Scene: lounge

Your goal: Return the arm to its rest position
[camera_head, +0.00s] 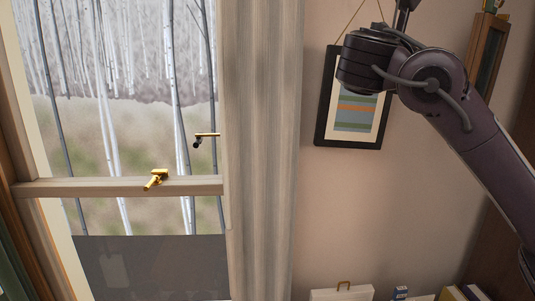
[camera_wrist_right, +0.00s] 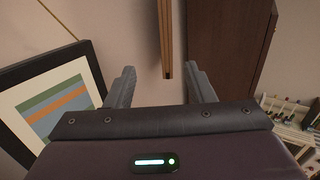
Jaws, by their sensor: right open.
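My right arm reaches up from the lower right in the head view, and its gripper is out of that picture at the top. In the right wrist view my right gripper (camera_wrist_right: 162,88) is open, its two fingers apart. Nothing is held between the fingers. A wooden edge (camera_wrist_right: 166,40) shows beyond the gap, apart from them as far as I can tell. My left gripper is in neither view.
A framed picture (camera_head: 323,115) hangs on the wall behind my right arm. A window with a brass latch (camera_head: 156,179) and a grey curtain (camera_head: 262,150) are to the left. A dark wooden cabinet (camera_wrist_right: 228,45) stands right of the gripper. A white box (camera_head: 342,294) sits low.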

